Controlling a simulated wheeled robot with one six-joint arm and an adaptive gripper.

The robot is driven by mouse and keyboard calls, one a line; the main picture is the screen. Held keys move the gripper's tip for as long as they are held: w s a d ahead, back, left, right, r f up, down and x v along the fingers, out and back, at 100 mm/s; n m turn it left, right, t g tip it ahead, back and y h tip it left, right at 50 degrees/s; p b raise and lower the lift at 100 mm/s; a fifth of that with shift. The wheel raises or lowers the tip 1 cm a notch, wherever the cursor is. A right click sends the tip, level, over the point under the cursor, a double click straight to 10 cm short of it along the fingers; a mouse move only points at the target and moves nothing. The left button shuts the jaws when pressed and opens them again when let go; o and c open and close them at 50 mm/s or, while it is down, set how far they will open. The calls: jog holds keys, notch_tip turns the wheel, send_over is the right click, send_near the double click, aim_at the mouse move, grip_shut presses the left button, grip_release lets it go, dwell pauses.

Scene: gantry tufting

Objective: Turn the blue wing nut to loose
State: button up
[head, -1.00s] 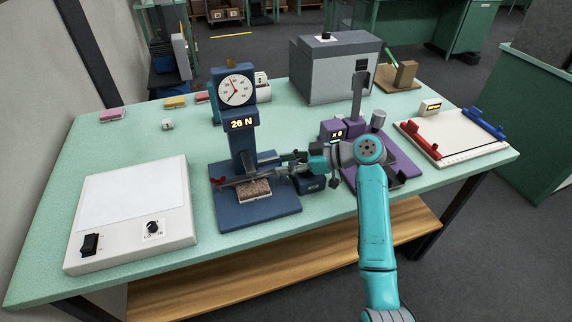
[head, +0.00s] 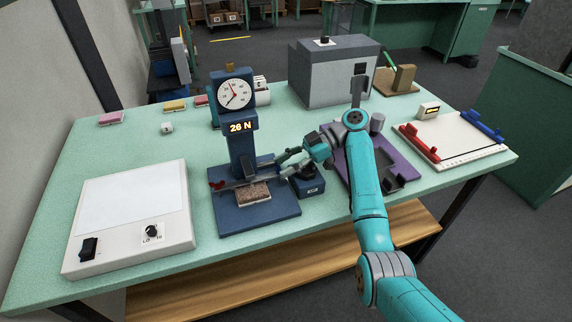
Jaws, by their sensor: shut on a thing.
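A blue test stand (head: 241,145) with a round dial and a lit "26 N" display stands near the table's front edge. A brown tufted sample (head: 253,191) lies on its base under a grey clamp bar (head: 238,182). A small red part (head: 216,185) shows at the bar's left end. My gripper (head: 285,164) reaches in from the right, at the bar's right end, and is shut on a small part there. That part fits the blue wing nut, but the fingers hide it, so its angle cannot be seen.
A small dark blue box (head: 308,186) sits close below my gripper. A purple fixture (head: 395,171) stands to the right, partly behind my arm. A white light box (head: 130,215) is at front left.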

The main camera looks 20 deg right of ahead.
dwell(0.3)
jog(key=o, duration=0.9)
jog(key=shift+c, duration=0.2)
